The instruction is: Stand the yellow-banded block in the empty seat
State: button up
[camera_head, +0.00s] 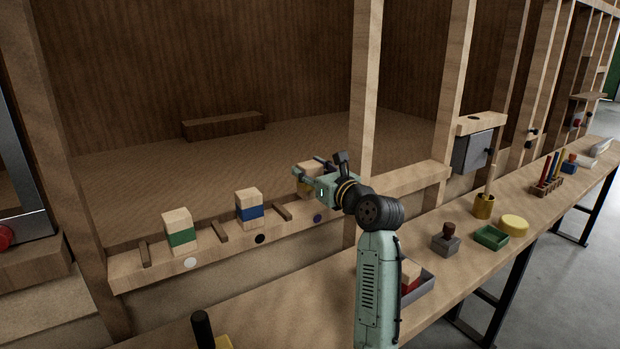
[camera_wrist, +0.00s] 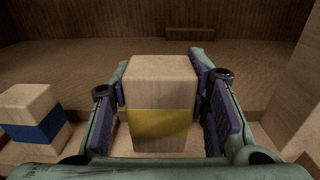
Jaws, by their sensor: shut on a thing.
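The yellow-banded block (camera_wrist: 160,123) is a pale wooden block with a yellow band. It is upright between the purple-padded fingers of my gripper (camera_wrist: 162,92) in the wrist view. In the head view the block (camera_head: 307,176) is partly hidden behind my gripper (camera_head: 316,175), at the right part of the wooden ledge (camera_head: 220,252), above a dark blue dot. My gripper is shut on it. I cannot tell whether its base touches the ledge. The seat below it is mostly hidden.
A green-banded block (camera_head: 180,231) and a blue-banded block (camera_head: 249,208) stand on the ledge to the left, with low wooden dividers (camera_head: 283,213) between places. A wooden post (camera_head: 365,90) rises close to my gripper. The bench (camera_head: 470,262) holds several small objects.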

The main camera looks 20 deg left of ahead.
jog(key=shift+w+a, duration=0.15)
jog(key=shift+w, duration=0.4)
jog(key=shift+w+a+f+p, duration=0.15)
jog(key=shift+f+p, duration=0.35)
jog(key=shift+f, duration=1.3)
jog(key=o, duration=1.2)
jog(key=shift+f, duration=0.15)
jog(key=b+v, duration=0.2)
jog(key=v, duration=1)
